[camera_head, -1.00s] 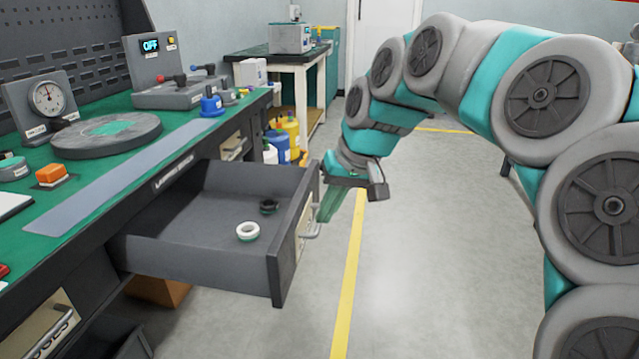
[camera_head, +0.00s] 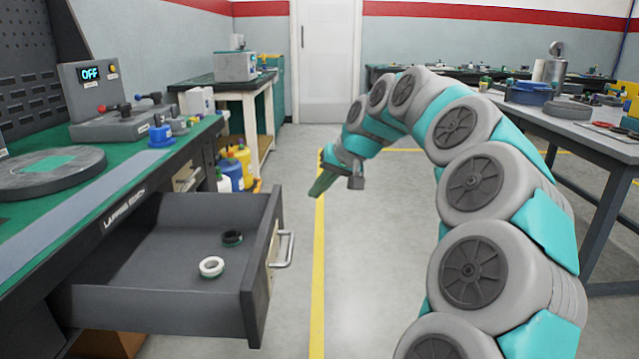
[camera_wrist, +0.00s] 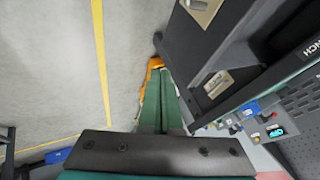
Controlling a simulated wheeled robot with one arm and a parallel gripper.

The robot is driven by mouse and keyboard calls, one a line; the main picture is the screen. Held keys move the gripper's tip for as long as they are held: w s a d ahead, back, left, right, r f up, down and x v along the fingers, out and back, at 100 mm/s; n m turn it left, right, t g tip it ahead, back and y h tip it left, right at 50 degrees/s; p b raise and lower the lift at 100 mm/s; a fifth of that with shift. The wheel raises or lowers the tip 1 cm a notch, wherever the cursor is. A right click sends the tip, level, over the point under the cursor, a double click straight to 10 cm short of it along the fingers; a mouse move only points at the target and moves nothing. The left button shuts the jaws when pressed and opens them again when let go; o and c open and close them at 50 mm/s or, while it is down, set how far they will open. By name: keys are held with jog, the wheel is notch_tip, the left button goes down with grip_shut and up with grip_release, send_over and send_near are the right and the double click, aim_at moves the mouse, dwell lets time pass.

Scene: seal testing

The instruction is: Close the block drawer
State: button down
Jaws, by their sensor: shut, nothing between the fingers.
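A dark grey drawer (camera_head: 190,312) stands pulled far out of the lapping bench, with a metal handle (camera_head: 287,250) on its front. I cannot read its front label, so I cannot tell whether it is the block drawer. A white ring (camera_head: 212,266) and a black ring (camera_head: 232,238) lie inside it. My gripper (camera_head: 317,190) is beyond and to the right of the drawer front, apart from it, over the aisle. Its green fingers are together and empty, pointing down; they also show in the wrist view (camera_wrist: 164,76).
The lapping bench (camera_head: 60,225) with its test box (camera_head: 105,100) runs along the left. Blue and yellow containers (camera_head: 232,170) stand beyond the drawer. A grey worktable (camera_head: 560,130) is at the right. The aisle floor (camera_head: 380,290) is clear.

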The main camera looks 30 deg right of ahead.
aim_at(281, 213)
jog(key=shift+w+a+f, duration=1.1)
jog(key=shift+w, duration=0.2)
jog(key=shift+w+a+f, duration=1.05)
jog(key=shift+w+a, duration=0.05)
jog(key=shift+w, duration=0.2)
jog(key=shift+p, duration=0.3)
jog(key=w+a+p, duration=0.1)
jog(key=w+a, duration=0.4)
jog(key=a, duration=0.3)
jog(key=w+a+p, duration=0.2)
jog(key=w+a, duration=0.4)
jog(key=a, duration=0.2)
jog(key=w+a+p, duration=0.1)
jog(key=w+a, duration=0.5)
jog(key=a, duration=0.2)
jog(key=shift+a, duration=0.4)
jog(key=shift+s+d, duration=0.1)
jog(key=shift+s, duration=0.05)
